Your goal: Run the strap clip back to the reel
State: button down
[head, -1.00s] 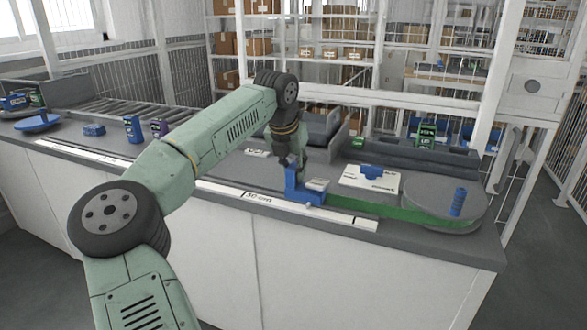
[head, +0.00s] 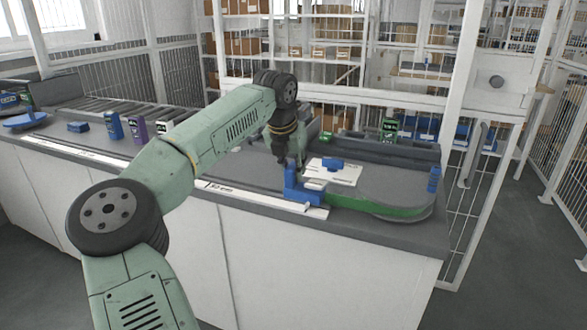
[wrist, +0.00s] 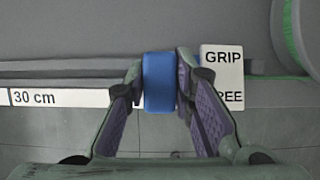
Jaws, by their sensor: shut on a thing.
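The blue strap clip (head: 300,190) stands at the counter's front edge, beside the white measuring strip. My gripper (head: 290,164) is shut on its upright part, with a finger on each side in the wrist view (wrist: 158,78). In the wrist view the reel's green-edged side (wrist: 292,35) shows at the upper right. A white label reading GRIP (wrist: 222,62) lies just right of the clip; its lower line is partly hidden.
The measuring strip with a 30 cm mark (wrist: 40,98) runs along the counter edge. A white card with a blue shape (head: 345,176) lies behind the clip. Blue, purple and black-and-white items (head: 138,129) stand at the left. A grey raised ledge (head: 400,155) lines the back.

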jog(key=shift+d, duration=0.3)
jog(key=c, duration=1.4)
grip_release()
jog(key=shift+s, duration=0.1)
jog(key=shift+o, duration=0.2)
jog(key=shift+a+r, duration=0.1)
jog(key=shift+r, duration=0.1)
jog(key=v, duration=1.1)
jog(key=shift+r, duration=0.3)
jog(key=shift+s, duration=0.1)
